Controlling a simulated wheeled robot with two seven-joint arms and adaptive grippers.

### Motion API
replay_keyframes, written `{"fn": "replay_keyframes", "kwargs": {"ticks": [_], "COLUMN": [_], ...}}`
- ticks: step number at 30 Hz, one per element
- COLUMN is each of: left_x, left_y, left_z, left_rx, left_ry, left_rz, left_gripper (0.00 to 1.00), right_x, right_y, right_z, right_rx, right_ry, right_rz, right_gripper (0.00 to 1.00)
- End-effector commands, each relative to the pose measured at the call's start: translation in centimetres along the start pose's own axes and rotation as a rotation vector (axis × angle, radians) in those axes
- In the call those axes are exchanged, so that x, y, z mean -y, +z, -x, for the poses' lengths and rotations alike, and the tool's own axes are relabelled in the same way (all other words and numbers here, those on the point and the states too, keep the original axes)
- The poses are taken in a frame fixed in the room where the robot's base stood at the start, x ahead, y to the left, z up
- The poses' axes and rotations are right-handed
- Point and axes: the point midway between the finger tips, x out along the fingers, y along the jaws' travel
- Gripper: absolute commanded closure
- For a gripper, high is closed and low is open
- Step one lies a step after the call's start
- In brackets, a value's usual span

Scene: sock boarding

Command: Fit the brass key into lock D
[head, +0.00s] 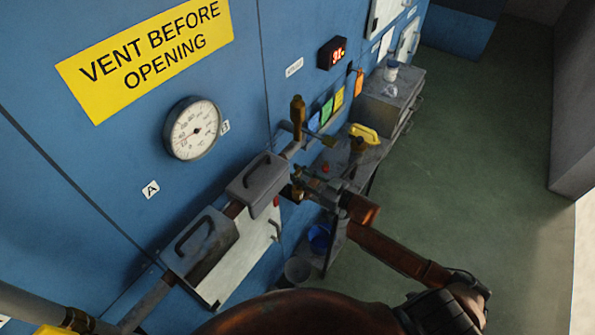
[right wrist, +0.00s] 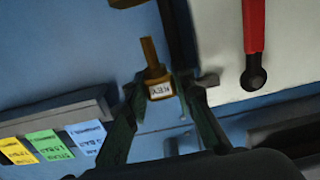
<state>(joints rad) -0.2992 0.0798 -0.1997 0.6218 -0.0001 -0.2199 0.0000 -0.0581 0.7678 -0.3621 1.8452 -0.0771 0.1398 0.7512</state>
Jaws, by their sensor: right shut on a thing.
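My right gripper (head: 303,186) reaches in from the right, in front of the blue wall beside the grey handled boxes. No label D is legible. My left gripper is not in view.
Grey boxes (head: 258,180) with handles sit along a pipe on the wall. A brass fitting (head: 298,111) stands above the right gripper. A red lever (right wrist: 253,30) hangs right of the key. A shelf (head: 372,152) carries a yellow-handled item. Green floor (head: 480,180) is clear.

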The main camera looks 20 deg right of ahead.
Motion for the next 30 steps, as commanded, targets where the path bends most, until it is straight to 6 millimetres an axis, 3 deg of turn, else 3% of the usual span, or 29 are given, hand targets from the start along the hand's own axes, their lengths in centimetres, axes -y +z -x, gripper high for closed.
{"fn": "replay_keyframes", "kwargs": {"ticks": [8, 30], "left_x": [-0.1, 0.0], "left_y": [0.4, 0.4], "left_z": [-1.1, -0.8], "left_rx": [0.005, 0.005], "left_ry": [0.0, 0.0], "left_rz": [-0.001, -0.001], "left_gripper": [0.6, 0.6], "right_x": [0.0, 0.0], "right_y": [2.1, 2.0], "right_z": [0.0, 0.0], "right_rx": [0.001, 0.0], "right_ry": [0.0, 0.0], "right_rz": [0.0, 0.001], "right_gripper": [1.0, 1.0]}}
